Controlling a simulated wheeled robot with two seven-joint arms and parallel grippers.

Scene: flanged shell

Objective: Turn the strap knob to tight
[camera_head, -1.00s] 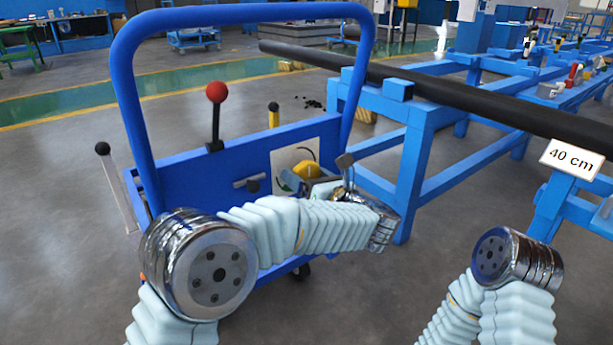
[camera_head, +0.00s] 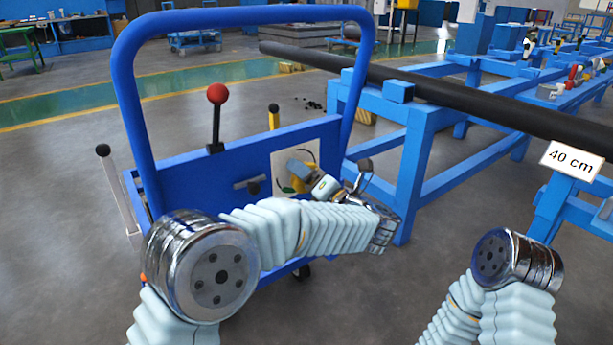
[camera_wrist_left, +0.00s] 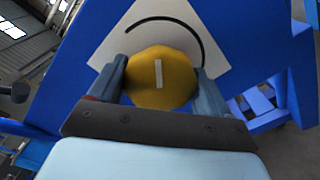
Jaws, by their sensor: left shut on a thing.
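The strap knob (camera_wrist_left: 160,92) is yellow with a white pointer line, on a white plate (camera_wrist_left: 118,50) with a black arc. In the wrist view my left gripper (camera_wrist_left: 160,80) has one finger on each side of the knob and is shut on it. The pointer line stands nearly upright in that view. In the head view the left gripper (camera_head: 302,172) covers much of the knob; yellow shows beside the fingers. A green mark (camera_head: 288,190) shows on the plate there. My right gripper is out of view; only part of that arm shows at lower right.
The plate is on a blue cart (camera_head: 200,185) with a tall blue handle frame. A red-ball lever (camera_head: 216,94) and a black-ball lever (camera_head: 103,150) stand to the left. A blue rack (camera_head: 415,155) with a long dark pipe (camera_head: 470,105) stands close on the right.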

